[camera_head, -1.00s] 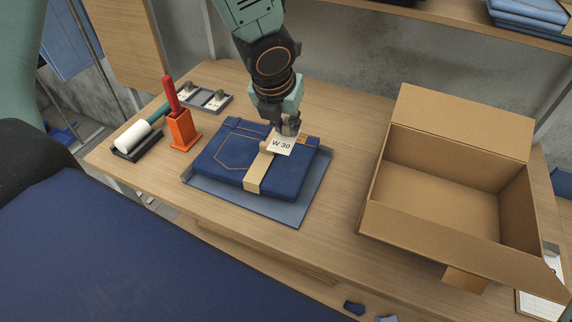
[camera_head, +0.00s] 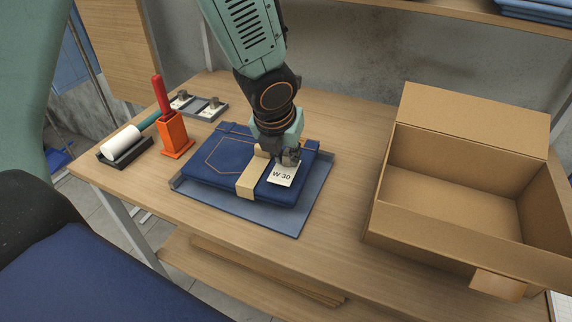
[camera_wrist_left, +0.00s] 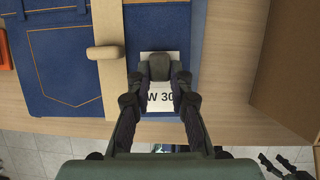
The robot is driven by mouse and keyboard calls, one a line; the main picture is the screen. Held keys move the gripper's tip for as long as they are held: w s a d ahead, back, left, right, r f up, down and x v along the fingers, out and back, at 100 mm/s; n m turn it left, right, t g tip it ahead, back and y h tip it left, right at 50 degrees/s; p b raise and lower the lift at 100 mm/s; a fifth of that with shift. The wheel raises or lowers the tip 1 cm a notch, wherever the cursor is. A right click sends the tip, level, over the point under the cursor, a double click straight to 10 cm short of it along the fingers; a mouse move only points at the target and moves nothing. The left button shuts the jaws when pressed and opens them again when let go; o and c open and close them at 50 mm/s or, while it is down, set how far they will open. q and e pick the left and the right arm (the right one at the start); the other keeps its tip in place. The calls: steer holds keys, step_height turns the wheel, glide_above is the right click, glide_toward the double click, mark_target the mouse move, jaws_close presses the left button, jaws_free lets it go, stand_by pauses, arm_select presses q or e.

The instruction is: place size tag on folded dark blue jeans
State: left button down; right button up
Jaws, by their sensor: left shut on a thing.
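The folded dark blue jeans (camera_head: 215,172) lie on a blue-grey board on the table, with a tan paper band (camera_head: 250,180) around them. My left gripper (camera_head: 289,158) comes down from above and is shut on the white size tag (camera_head: 282,175), marked W 30. The tag is over the right part of the jeans, right of the band; whether it touches the cloth I cannot tell. In the left wrist view the fingers (camera_wrist_left: 158,80) close on a dark block at the tag (camera_wrist_left: 160,104), beside the band (camera_wrist_left: 110,80).
An open cardboard box (camera_head: 455,195) stands to the right. A lint roller (camera_head: 122,142), an orange holder (camera_head: 175,133) with a red handle, and a grey tray (camera_head: 198,106) stand at the left. Bare table lies between the jeans and the box.

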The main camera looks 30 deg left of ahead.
arm_select(q)
steer(key=shift+a+f+b, duration=0.2)
steer(key=shift+f+b, duration=0.1)
steer(key=shift+f, duration=0.35)
steer(key=shift+d+r, duration=0.15)
steer(key=shift+d, duration=0.05)
steer(key=c, duration=1.5)
jaws_free()
steer(key=shift+a+f, duration=0.1)
steer(key=shift+f, duration=0.15)
steer(key=o, duration=0.3)
steer(key=shift+r, duration=0.15)
